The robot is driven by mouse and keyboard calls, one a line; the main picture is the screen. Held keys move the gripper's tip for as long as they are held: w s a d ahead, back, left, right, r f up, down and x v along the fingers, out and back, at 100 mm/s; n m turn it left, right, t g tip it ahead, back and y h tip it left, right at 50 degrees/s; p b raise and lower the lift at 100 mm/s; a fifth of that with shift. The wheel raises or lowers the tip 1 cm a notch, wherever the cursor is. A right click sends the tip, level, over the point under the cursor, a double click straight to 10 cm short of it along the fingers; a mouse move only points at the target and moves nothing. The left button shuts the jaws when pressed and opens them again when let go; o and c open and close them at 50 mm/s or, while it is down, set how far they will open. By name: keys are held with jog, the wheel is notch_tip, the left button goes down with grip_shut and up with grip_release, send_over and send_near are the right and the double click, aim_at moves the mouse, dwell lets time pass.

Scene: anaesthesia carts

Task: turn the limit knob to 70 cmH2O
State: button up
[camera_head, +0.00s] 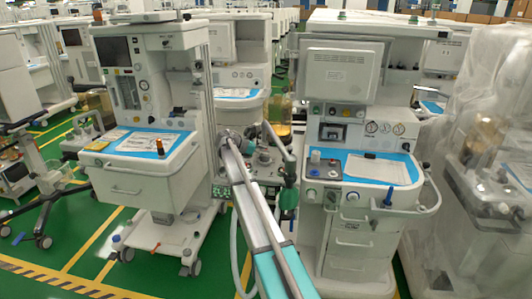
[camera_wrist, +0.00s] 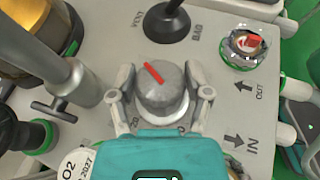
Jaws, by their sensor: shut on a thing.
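The limit knob (camera_wrist: 163,92) is a grey round knob with a red pointer mark on top, in the middle of the wrist view. The red mark points to the upper left. My gripper (camera_wrist: 160,84) has one finger on each side of the knob and is shut on it. Only parts of the printed scale show at the knob's lower edge; the rest is hidden by the knob and my gripper, so I cannot read the setting. In the head view my arm reaches to the machine's side block, where the knob is too small to make out.
A black lever (camera_wrist: 167,22) marked BAG stands just behind the knob. A metal T-handle (camera_wrist: 55,108) is at left, and a clear-domed port with red inside (camera_wrist: 244,46) at right. In the head view, carts with blue-topped trays (camera_head: 141,144) stand on both sides of my arm.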

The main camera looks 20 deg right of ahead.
jog(key=shift+s, duration=0.3)
jog(key=o, duration=1)
jog(key=shift+f, duration=0.1)
jog(key=shift+o, duration=0.8)
jog(key=shift+w, duration=0.15)
jog(key=shift+c, duration=0.3)
